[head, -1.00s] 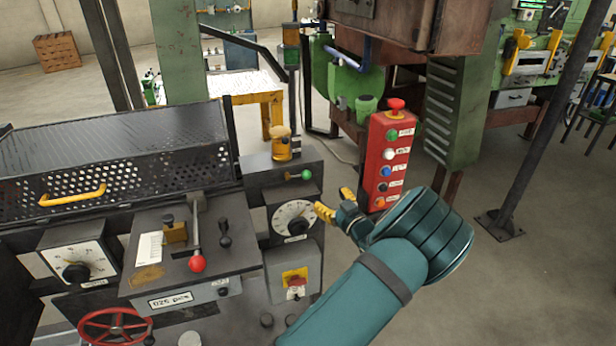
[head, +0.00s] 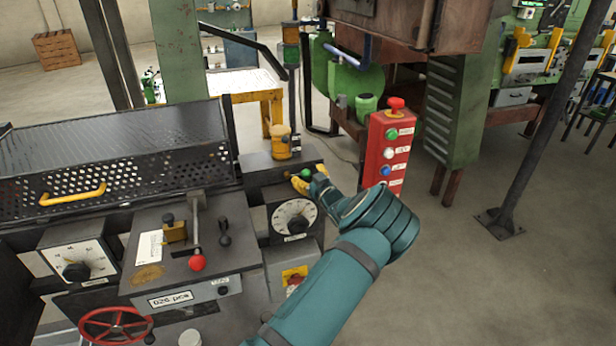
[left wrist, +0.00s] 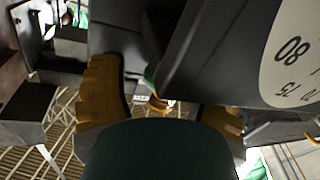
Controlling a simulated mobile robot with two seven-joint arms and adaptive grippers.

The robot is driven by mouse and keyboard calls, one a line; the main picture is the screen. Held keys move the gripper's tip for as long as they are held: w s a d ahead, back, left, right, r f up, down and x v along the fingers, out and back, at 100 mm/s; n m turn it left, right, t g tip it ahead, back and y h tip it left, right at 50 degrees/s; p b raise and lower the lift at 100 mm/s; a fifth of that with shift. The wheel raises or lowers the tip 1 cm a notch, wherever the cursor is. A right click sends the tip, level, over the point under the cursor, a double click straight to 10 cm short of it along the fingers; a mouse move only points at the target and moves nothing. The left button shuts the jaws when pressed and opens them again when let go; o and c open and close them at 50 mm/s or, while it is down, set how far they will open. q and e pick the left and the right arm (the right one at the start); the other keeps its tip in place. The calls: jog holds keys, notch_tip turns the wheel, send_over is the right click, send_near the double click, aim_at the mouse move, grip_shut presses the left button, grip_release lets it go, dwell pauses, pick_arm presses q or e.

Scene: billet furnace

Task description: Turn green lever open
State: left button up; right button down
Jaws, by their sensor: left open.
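The green lever's round knob (head: 306,173) sits on the dark machine top beside the white dial, with its rod running left. My left gripper (head: 308,180) is at the knob, with its yellow fingers open around or just beside it. In the left wrist view, the two yellow fingers of the left gripper (left wrist: 160,100) are spread apart. A bit of the green knob (left wrist: 150,76) shows between them, partly hidden by the machine's dark edge. I cannot tell whether a finger touches it. My right gripper is not in view.
A white dial (head: 294,217) is just below the lever. A yellow cylindrical fitting (head: 281,142) stands behind it. A red button box (head: 388,150) stands to the right of my gripper. A red-knobbed lever (head: 197,262) is to the left. Open floor lies at the right.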

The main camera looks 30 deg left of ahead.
pick_arm(q)
grip_shut()
jog(key=shift+r, duration=0.1)
